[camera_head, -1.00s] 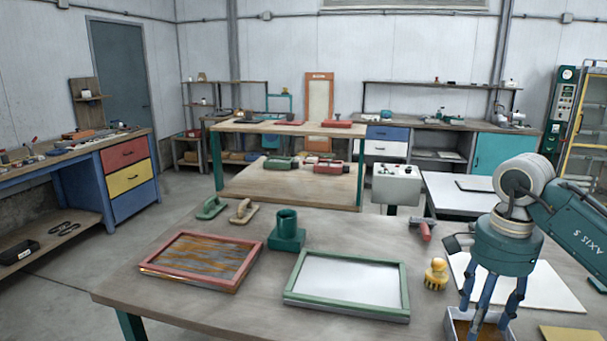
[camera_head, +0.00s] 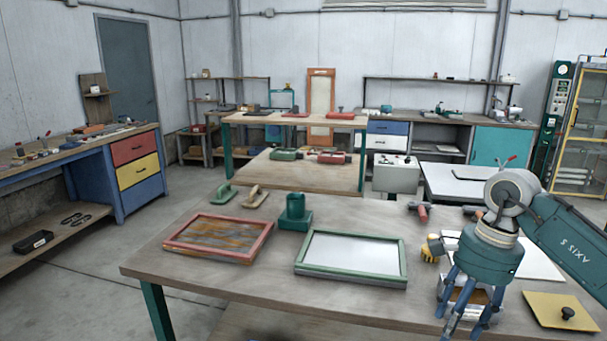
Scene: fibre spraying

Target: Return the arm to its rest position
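My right arm comes in from the right. Its teal gripper (camera_head: 467,311) points down at the right end of the front table (camera_head: 215,289), with its blue fingers spread apart. The fingers overlap a small open box (camera_head: 483,295) in the picture; I cannot tell how high above it they are. Nothing is visibly gripped. My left arm and gripper are out of view.
On the table are a red frame (camera_head: 253,257) with brown fibres, a green frame (camera_head: 310,270) with a white surface, a green cup holder (camera_head: 295,214), a yellow knobbed item (camera_head: 430,249) and a yellow board (camera_head: 540,304) with a black knob. The table's front left is bare.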

